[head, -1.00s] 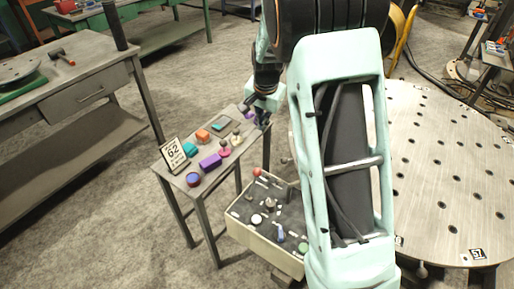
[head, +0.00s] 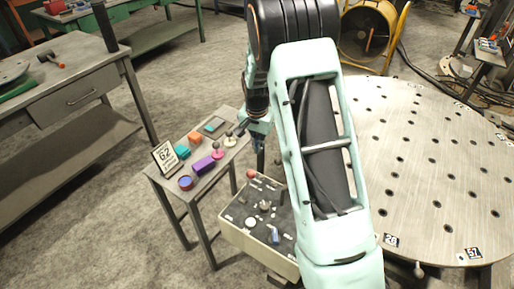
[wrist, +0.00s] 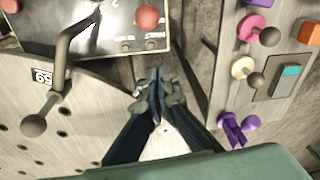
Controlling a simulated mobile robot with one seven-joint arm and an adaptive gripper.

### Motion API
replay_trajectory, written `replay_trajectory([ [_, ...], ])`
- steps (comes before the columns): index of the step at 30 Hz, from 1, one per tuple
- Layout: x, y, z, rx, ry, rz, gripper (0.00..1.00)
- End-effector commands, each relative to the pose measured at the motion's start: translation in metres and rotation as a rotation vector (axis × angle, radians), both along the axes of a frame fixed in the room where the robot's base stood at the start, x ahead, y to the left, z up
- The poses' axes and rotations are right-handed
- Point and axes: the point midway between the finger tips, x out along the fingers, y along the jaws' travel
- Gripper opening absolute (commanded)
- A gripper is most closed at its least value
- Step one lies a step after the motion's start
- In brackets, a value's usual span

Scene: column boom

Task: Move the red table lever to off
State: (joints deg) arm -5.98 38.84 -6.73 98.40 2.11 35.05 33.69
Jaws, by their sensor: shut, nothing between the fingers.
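A red ball knob (head: 251,173) stands at the back left corner of the control box (head: 262,215). A red ball (wrist: 147,17) also shows at the top of the wrist view, on the dark panel (wrist: 105,35). A second red ball (wrist: 10,5) is cut off at the top left corner there; I cannot tell which one is the task's lever or read its position. My gripper (wrist: 157,95) is shut and empty, pointing down between the panel and the side table, apart from the red balls. In the head view my gripper (head: 258,142) is small and partly hidden by my arm.
The side table (head: 160,180) carries coloured blocks, a number sign (head: 166,157) and ball-topped levers on magenta (wrist: 251,27) and cream bases. A long dark lever (wrist: 62,60) rises from the panel. A large perforated round table (head: 430,160) fills the right.

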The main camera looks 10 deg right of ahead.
Motion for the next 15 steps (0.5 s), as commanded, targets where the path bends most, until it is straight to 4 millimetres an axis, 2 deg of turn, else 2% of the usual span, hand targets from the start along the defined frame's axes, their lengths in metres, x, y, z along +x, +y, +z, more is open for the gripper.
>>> replay_trajectory([
  [3,0.002,-0.002,-0.025,0.0,0.005,-0.001,0.0],
  [11,0.01,-0.004,-0.072,0.0,0.002,0.0,0.0],
  [15,-0.008,0.009,-0.063,0.001,0.0,0.002,0.0],
])
